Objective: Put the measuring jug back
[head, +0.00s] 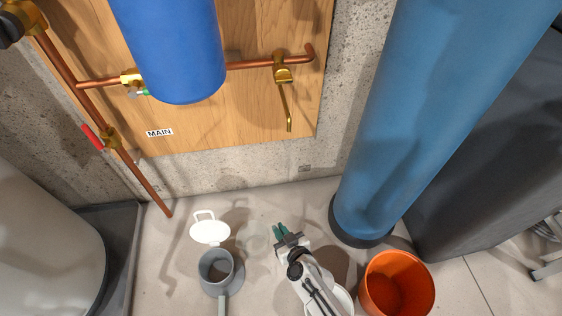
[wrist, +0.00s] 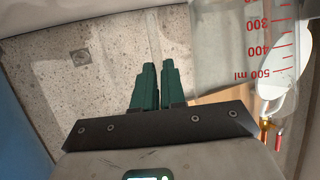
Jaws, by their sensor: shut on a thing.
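The clear measuring jug (wrist: 235,50) with red markings up to 500 ml shows at the upper right of the wrist view. In the head view the see-through jug (head: 256,238) is faint, just left of my gripper (head: 281,231). My gripper's green fingers (wrist: 153,85) are close together, with a narrow clear strip of the jug, seemingly its handle, at their tips. They are shut on the jug. The jug's base and its height over the floor are hard to tell.
A white handled item (head: 210,230) and a grey pot (head: 217,268) stand left of the jug. An orange bucket (head: 397,284) stands at the right. A large blue cylinder (head: 385,190) rises behind it. A copper pipe (head: 145,185) reaches down at the left.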

